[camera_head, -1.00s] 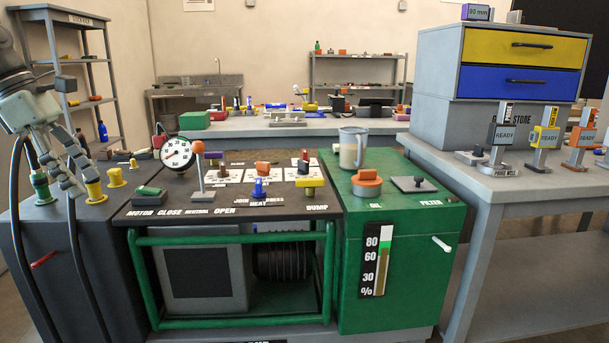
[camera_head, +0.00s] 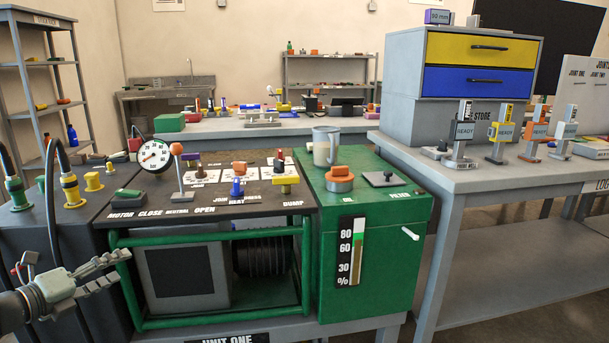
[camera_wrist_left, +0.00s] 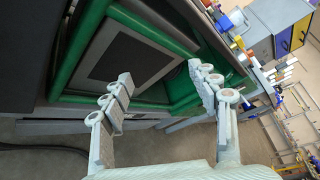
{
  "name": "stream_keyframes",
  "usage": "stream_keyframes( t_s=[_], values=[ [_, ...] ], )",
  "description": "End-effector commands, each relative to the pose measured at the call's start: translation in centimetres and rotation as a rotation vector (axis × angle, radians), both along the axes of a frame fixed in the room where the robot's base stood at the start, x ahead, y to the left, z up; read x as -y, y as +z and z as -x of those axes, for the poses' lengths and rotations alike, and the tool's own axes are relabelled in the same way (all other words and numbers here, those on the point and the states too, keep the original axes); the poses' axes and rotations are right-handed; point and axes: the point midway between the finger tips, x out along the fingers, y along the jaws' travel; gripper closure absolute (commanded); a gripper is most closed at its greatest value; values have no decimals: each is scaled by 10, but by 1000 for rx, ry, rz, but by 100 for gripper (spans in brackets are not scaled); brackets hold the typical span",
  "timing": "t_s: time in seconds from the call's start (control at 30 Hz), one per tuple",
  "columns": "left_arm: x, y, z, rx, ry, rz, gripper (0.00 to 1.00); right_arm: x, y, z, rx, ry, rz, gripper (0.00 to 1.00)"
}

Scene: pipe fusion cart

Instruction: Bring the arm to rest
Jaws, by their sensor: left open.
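My left gripper (camera_head: 105,272) is low at the left of the head view, in front of the dark cabinet and the green-framed cart. Its fingers are spread and empty, pointing right. In the left wrist view the two fingers (camera_wrist_left: 162,105) stand wide apart with nothing between them. The green frame (camera_wrist_left: 75,50) and its grey panel (camera_wrist_left: 130,50) lie beyond the fingertips. I see no contact with the cart. My right gripper is not in view.
The cart top (camera_head: 225,200) holds a gauge (camera_head: 154,155), levers and coloured knobs. Beside it a green cabinet (camera_head: 385,230) carries a clear jug (camera_head: 326,147). Hoses with green (camera_head: 17,193) and yellow (camera_head: 71,190) connectors rise at the left. Floor shows at the right.

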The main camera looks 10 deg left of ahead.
Motion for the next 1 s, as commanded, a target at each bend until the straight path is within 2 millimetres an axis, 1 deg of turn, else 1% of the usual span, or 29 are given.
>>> stream_keyframes(
  t_s=[0.03, 0.07, 0.1, 0.17, 0.2, 0.27, 0.3, 0.37, 0.4, 0.47, 0.5, 0.6, 0.7, 0.73, 0.83, 1.0],
  values=[
    [2, -31, 10, -29, 143, 166, 40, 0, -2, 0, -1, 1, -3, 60],
    [1, -50, 17, -50, 233, 260, 40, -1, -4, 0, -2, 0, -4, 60],
    [2, -76, 28, -83, 356, 383, 40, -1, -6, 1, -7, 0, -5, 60],
    [7, -116, 50, -143, 536, 561, 40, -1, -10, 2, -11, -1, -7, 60],
    [14, -141, 65, -184, 646, 666, 40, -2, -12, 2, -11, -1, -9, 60],
    [28, -176, 91, -248, 800, 805, 40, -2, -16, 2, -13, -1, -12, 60],
    [41, -197, 109, -295, 898, 891, 40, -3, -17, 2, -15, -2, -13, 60],
    [63, -226, 136, -367, 1038, 1008, 40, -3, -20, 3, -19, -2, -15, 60],
    [80, -243, 154, -417, 1126, 1078, 40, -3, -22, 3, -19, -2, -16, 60],
    [108, -263, 181, -491, 1251, 1169, 40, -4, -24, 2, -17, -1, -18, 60],
    [126, -274, 197, -539, 1326, 1220, 40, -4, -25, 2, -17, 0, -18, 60],
    [168, -290, 232, -646, 1481, 1314, 40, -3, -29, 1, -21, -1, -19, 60],
    [198, -298, 255, -723, 1587, 1368, 40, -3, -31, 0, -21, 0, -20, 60],
    [205, -299, 260, -741, 1609, 1377, 40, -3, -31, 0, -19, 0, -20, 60],
    [217, -301, 270, -774, 1652, 1394, 40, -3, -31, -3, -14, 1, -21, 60],
    [220, -301, 272, -782, 1665, 1395, 40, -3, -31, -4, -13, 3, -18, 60]
  ],
)
